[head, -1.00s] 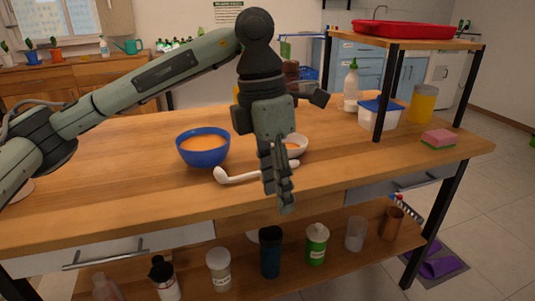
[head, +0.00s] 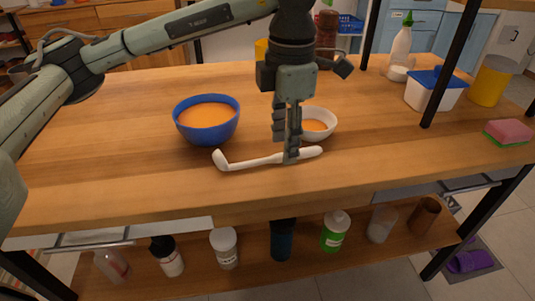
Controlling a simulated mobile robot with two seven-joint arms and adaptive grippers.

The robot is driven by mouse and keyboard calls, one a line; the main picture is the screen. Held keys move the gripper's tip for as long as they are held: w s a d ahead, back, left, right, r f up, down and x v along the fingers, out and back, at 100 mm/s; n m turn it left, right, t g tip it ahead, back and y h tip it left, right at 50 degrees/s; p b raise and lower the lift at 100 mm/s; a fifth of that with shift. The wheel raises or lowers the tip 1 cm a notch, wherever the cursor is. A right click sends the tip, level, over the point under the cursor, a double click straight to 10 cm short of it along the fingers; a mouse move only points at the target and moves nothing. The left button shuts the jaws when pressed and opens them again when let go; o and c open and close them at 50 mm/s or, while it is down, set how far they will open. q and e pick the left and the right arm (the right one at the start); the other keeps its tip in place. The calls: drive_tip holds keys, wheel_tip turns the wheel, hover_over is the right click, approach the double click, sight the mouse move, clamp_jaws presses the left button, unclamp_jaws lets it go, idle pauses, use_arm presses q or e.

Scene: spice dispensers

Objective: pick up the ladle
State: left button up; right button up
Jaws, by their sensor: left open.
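The white ladle (head: 248,161) lies on the wooden table near its front edge, with its bowl end to the left and its handle running right. My left gripper (head: 287,150) points down over the handle, its fingertips at the handle's right part. It is open, and a finger hides a short piece of the handle. I cannot tell whether the fingers touch the handle. My right gripper is not in view.
A blue bowl (head: 207,133) of orange contents stands behind the ladle's left end. A small white bowl (head: 328,123) with orange contents is just behind the gripper. A white tub (head: 433,95) and a sponge (head: 508,132) are at right. The table's left side is clear.

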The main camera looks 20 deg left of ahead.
use_arm(q)
drive_tip(key=shift+f, duration=0.7)
drive_tip(key=shift+w+f, duration=0.1)
drive_tip(key=shift+f, duration=0.35)
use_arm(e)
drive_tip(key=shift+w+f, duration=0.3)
use_arm(q)
clamp_jaws()
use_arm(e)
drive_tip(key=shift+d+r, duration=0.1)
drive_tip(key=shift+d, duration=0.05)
use_arm(q)
drive_tip(key=shift+r, duration=0.15)
